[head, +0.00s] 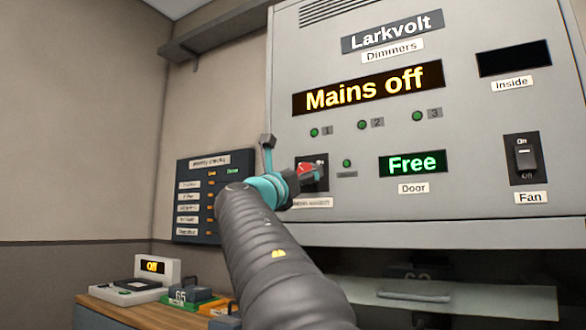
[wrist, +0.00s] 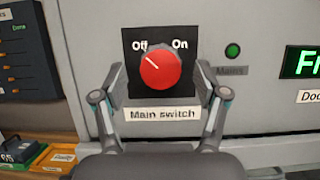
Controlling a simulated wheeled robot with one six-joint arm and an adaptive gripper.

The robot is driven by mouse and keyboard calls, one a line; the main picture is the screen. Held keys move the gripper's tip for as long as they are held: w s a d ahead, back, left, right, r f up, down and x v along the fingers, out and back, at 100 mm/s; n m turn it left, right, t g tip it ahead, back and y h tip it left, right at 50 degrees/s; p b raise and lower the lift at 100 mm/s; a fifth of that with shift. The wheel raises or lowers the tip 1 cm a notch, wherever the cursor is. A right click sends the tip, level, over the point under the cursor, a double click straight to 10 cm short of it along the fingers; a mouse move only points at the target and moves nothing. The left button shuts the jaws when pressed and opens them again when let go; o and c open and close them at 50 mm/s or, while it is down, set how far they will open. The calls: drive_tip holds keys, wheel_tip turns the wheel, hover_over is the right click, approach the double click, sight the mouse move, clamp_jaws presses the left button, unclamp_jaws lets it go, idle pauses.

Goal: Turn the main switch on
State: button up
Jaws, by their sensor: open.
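The main switch is a round red knob (wrist: 160,70) on a black plate marked Off at the left and On at the right, above a "Main switch" label (wrist: 160,115). Its white pointer line slants to the upper left, towards Off. In the head view the knob (head: 306,169) is partly hidden by my arm. My gripper (wrist: 160,78) is open, with one finger on each side of the knob. I cannot tell whether the fingers touch it. The large display (head: 367,88) reads "Mains off".
The knob is on a grey Larkvolt Dimmers cabinet (head: 455,185). A Fan rocker switch (head: 525,158) is at its right. A "Free" door display (head: 412,164) is right of the knob. A dark checks board (head: 190,205) hangs left. A wooden bench (head: 115,312) with small boxes stands lower left.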

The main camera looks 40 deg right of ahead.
drive_tip(key=shift+x, duration=1)
drive_tip(key=c, duration=1.2)
drive_tip(key=shift+o, duration=0.2)
